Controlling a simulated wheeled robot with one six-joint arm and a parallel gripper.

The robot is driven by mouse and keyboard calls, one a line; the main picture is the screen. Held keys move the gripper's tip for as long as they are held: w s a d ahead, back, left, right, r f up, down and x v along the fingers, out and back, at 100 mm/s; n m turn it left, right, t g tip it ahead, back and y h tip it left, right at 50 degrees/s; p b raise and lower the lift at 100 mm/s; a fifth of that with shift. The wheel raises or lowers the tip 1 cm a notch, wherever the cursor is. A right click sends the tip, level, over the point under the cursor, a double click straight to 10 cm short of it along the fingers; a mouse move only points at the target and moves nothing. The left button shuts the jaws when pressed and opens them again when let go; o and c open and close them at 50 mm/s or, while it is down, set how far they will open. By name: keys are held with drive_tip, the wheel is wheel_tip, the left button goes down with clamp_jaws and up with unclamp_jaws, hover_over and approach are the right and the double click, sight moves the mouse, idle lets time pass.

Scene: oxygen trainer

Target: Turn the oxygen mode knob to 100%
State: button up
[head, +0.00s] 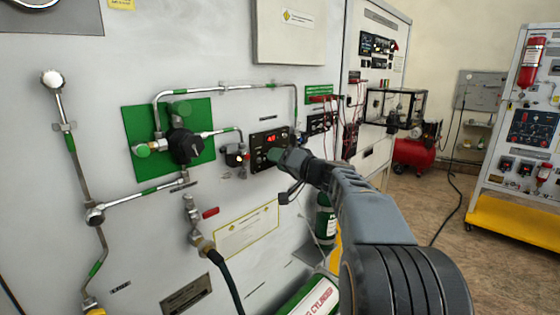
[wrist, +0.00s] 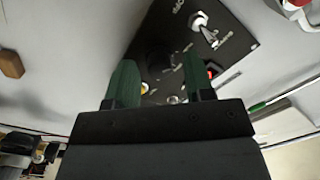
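The black oxygen control panel (head: 259,141) is on the grey wall in the head view, with a lit red display. My gripper (head: 277,156) is at its lower right part and hides some of it. In the wrist view my gripper's two green fingertips (wrist: 160,78) are apart, in front of the panel (wrist: 232,45). A dark round shape, perhaps the mode knob (wrist: 160,58), lies between or just beyond them; I cannot tell whether they touch it. A silver toggle switch (wrist: 203,27) shows above. The knob's setting and labels are not readable.
A green plate with a black regulator (head: 184,147) and metal pipes are left of the panel. A valve with a red handle (head: 210,213) and a black hose are below. A green cylinder (head: 325,219) stands below my arm. Open floor (head: 440,205) lies to the right.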

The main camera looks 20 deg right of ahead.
drive_tip(key=c, duration=0.8)
drive_tip(key=shift+c, duration=0.2)
drive_tip(key=shift+f, duration=0.1)
drive_tip(key=shift+m+b, duration=1.9)
drive_tip(key=shift+m, duration=3.5)
drive_tip(key=o, duration=0.9)
